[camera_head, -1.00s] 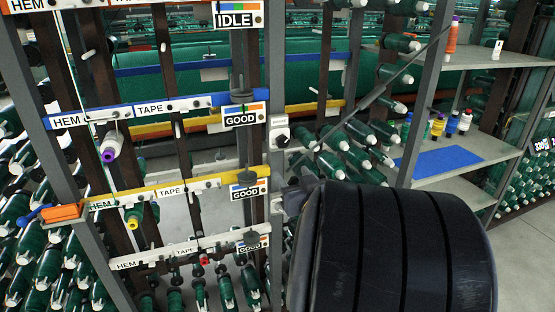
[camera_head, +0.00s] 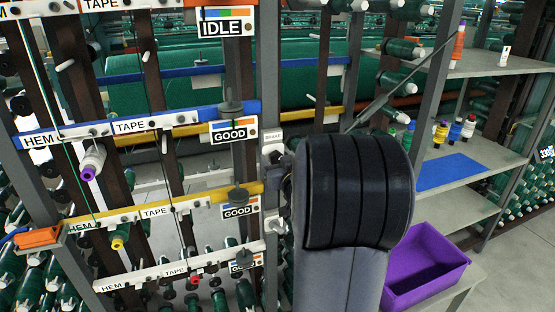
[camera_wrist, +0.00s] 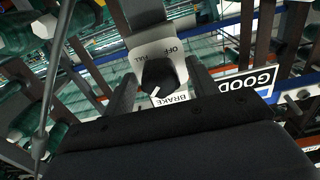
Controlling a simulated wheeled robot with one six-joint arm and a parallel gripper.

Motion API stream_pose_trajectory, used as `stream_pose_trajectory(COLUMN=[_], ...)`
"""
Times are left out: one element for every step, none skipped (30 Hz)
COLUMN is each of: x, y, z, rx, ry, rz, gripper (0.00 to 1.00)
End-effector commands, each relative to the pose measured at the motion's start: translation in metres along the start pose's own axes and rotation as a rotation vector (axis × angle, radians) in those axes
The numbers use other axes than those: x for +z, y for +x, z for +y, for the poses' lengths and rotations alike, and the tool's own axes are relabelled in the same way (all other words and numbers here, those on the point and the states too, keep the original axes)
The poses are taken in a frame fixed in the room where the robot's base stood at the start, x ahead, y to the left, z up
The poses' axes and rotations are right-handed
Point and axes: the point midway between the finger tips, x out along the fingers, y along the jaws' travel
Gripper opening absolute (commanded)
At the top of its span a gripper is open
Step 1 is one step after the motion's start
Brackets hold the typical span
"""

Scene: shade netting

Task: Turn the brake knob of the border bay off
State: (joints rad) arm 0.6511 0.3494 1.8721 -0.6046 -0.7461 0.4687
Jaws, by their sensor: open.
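The brake knob (camera_wrist: 160,76) is black with a white pointer mark, on a white plate (camera_wrist: 158,48) lettered OFF, FULL and BRAKE, seen upside down in the wrist view. The pointer mark is toward the lower left of the knob there. My gripper (camera_wrist: 164,82) is open, with one finger on each side of the knob; I cannot tell whether they touch it. In the head view the brake plate (camera_head: 272,141) is on the grey upright, right of the blue rail's GOOD sign. My arm hides most of the gripper and knob there.
A GOOD sign (camera_wrist: 254,84) is close right of the gripper in the wrist view. Blue (camera_head: 190,117) and yellow (camera_head: 165,202) rails carry HEM and TAPE labels. Shelves (camera_head: 470,168) with spools and a purple bin (camera_head: 425,266) stand at the right.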

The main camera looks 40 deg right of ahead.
Motion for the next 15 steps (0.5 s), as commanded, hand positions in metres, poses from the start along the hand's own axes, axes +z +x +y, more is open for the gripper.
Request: stream_pose_trajectory(x=[0.0001,0.0000,0.0000,0.0000,0.0000,-0.0001,-0.0001,-0.0001,-0.0001,-0.0001,-0.0001,-0.0001,-0.0002,-0.0001,-0.0002], y=[0.0000,0.0000,-0.0001,-0.0001,-0.0002,-0.0002,-0.0002,-0.0002,-0.0003,-0.0003,-0.0003,-0.0003,-0.0003,-0.0004,-0.0004], z=[0.0000,0.0000,0.0000,0.0001,0.0001,0.0001,0.0001,0.0001,0.0001,0.0001,0.0001,0.0002,0.0002,0.0001,0.0002], rx=[0.000,0.000,0.000,0.000,0.000,0.000,0.000,0.000,0.000,0.000,0.000,0.000,0.000,0.000,0.000], ry=[0.000,0.000,0.000,0.000,0.000,0.000,0.000,0.000,0.000,0.000,0.000,0.000,0.000,0.000,0.000], rz=[0.000,0.000,0.000,0.000,0.000,0.000,0.000,0.000,0.000,0.000,0.000,0.000,0.001,0.001,0.001], gripper=[0.55,0.55,0.55,0.55,0.53,0.50,0.48,0.45,0.42,0.40,0.37,0.34,0.31,0.29,0.26])
